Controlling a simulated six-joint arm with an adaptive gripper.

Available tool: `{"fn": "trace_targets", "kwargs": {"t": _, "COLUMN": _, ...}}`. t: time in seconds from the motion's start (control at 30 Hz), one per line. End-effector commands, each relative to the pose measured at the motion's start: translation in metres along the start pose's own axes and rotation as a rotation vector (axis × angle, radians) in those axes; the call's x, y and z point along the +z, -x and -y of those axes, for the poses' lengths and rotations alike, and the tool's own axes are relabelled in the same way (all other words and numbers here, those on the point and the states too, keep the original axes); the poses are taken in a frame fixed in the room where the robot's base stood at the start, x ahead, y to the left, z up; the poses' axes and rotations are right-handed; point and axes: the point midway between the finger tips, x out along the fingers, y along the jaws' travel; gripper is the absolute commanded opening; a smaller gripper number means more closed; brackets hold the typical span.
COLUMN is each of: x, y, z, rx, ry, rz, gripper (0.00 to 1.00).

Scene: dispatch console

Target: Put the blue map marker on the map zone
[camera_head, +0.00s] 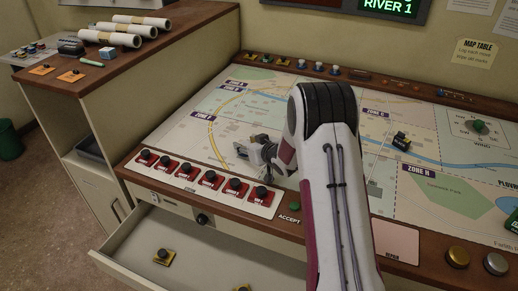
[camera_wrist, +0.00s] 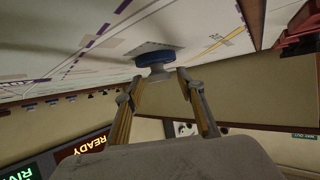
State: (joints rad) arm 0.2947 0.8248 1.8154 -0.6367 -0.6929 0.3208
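In the wrist view a marker (camera_wrist: 155,57) with a blue round base and a pale knob stands on a white square patch of the map (camera_wrist: 60,65). My gripper (camera_wrist: 160,78) is at its knob, with one finger on each side and visible gaps between fingers and knob. In the head view my gripper (camera_head: 252,152) is low over the left-middle of the map, near the ZONE F label; the marker there is hidden or too small to tell. Blue-and-white markers (camera_head: 318,67) stand along the map table's back rail.
A row of red-based black buttons (camera_head: 190,170) and a green ACCEPT button (camera_head: 295,206) line the front edge. A dark block (camera_head: 401,141) stands on the map at right. A drawer (camera_head: 190,255) is open below. Rolled papers (camera_head: 110,38) lie on the left cabinet.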

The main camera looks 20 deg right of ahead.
Motion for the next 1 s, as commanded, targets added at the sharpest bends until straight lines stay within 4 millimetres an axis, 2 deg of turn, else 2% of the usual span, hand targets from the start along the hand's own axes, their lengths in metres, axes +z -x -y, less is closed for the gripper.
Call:
{"fn": "trace_targets", "kwargs": {"t": 0.7, "x": 0.000, "y": 0.084, "z": 0.000, "rx": 0.001, "ry": -0.001, "rz": 0.001, "gripper": 0.38}}
{"fn": "trace_targets", "kwargs": {"t": 1.0, "x": 0.000, "y": 0.104, "z": 0.000, "rx": 0.000, "ry": 0.000, "rz": -0.001, "gripper": 0.38}}
